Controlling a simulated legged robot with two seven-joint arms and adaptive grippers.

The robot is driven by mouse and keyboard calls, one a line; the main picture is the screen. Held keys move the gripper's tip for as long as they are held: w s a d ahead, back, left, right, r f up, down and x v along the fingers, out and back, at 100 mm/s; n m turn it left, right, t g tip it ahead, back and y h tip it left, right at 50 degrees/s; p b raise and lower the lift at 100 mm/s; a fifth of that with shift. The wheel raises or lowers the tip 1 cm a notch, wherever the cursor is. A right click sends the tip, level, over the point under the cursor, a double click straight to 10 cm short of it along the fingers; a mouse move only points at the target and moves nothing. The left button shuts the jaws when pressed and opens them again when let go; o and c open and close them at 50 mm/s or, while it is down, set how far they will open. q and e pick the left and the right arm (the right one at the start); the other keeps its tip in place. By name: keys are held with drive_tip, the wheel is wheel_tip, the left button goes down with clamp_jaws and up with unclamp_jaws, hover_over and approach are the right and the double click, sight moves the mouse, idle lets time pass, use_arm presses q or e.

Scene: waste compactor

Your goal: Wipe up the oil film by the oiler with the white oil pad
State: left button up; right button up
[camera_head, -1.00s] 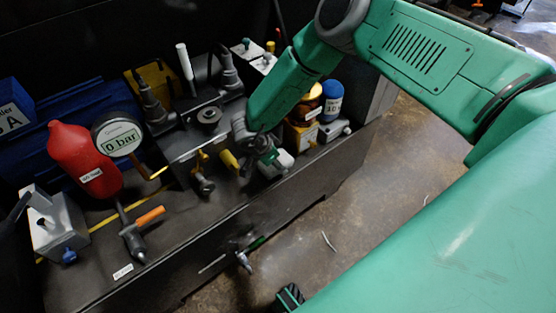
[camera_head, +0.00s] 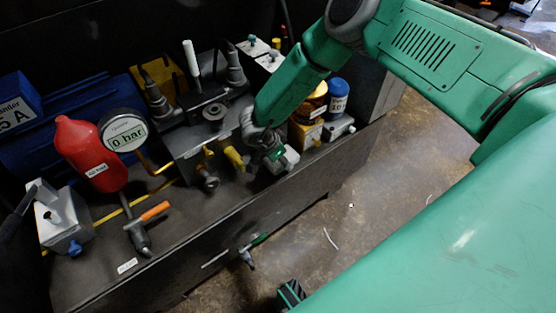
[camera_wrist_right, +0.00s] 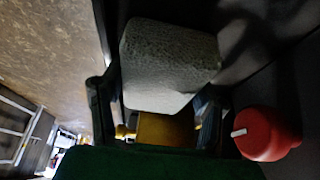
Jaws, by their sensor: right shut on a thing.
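My right gripper (camera_head: 280,158) is low over the front of the bench top, right of the dark central fixture. In the right wrist view it is shut on the white oil pad (camera_wrist_right: 170,65), a pale, rough block between the fingers. In the head view only a small pale part shows at the fingertips. A red bottle (camera_head: 88,150) with a white label, perhaps the oiler, stands at the left of the bench. A red rounded thing (camera_wrist_right: 268,135) shows at the lower right of the wrist view. I cannot make out the oil film.
A gauge reading 0 bar (camera_head: 124,132), an orange-handled tool (camera_head: 142,224) and a grey box (camera_head: 62,215) stand at the left. A blue-lidded container (camera_head: 338,98) and amber jar (camera_head: 314,100) are right of the gripper. The bench's front edge is close.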

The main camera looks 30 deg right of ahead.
wheel_tip(320, 180, up, 14)
drive_tip(key=p, duration=1.1)
drive_tip(key=shift+p, duration=0.3)
idle(0.3)
drive_tip(key=s+a+r+n+t+y, duration=0.1)
drive_tip(key=a+r+n+t, duration=0.15)
drive_tip(key=r+n, duration=0.55)
drive_tip(key=s+a+r+n+t+y, duration=0.15)
drive_tip(key=a+r+n, duration=0.25)
drive_tip(key=r, duration=0.7)
drive_tip(key=s+a+r+n+y, duration=0.1)
drive_tip(key=s+r+n+y, duration=0.1)
drive_tip(key=s+r+n, duration=0.3)
drive_tip(key=shift+s+a+r, duration=0.15)
drive_tip(key=shift+a+r, duration=0.2)
drive_tip(key=shift+r, duration=0.4)
